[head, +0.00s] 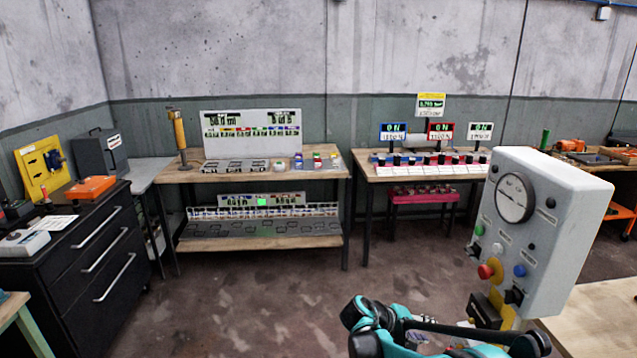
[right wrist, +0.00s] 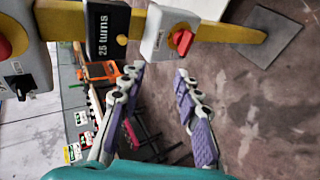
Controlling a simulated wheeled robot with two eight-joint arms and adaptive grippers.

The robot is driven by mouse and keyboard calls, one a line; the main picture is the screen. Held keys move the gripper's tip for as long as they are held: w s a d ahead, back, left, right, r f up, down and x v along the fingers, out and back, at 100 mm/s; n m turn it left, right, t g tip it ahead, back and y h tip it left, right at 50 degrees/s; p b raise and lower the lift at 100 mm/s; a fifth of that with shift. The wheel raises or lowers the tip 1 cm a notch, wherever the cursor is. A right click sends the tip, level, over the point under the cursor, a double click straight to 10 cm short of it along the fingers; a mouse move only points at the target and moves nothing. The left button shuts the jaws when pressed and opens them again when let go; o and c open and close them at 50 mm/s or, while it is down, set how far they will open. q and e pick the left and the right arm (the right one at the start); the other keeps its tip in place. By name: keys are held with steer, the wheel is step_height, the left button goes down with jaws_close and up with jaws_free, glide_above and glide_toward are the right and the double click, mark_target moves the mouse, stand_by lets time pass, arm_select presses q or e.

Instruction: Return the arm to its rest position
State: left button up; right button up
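My right arm (head: 385,325), teal and black, reaches in at the bottom right of the head view, in front of the grey control box (head: 545,235). Its fingertips are hard to make out there. In the right wrist view my right gripper (right wrist: 159,76) has its two purple-padded fingers spread with nothing between them. Contact with the post cannot be told. My left gripper is not in view.
The control box carries a gauge (head: 515,198) and a red knob (head: 486,272). A wooden table (head: 590,322) stands at lower right. Two workbenches (head: 330,172) (head: 362,170) line the back wall, and a black drawer cabinet (head: 95,250) stands left. The middle floor is clear.

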steer(key=s+a+r+m+t+y, duration=0.1)
steer(key=s+a+y, duration=0.2)
steer(key=s, duration=0.5)
steer(key=s+a+r+m+t+y, duration=0.1)
steer(key=s+a+y, duration=0.3)
steer(key=s, duration=0.5)
steer(key=s+a+r+t+y, duration=0.1)
steer(key=s+a+r+y, duration=0.1)
steer(key=s, duration=0.7)
steer(key=shift+a+r+m+t+y, duration=0.3)
steer(key=shift+a+r+m+y, duration=0.1)
steer(key=shift+a+y, duration=0.5)
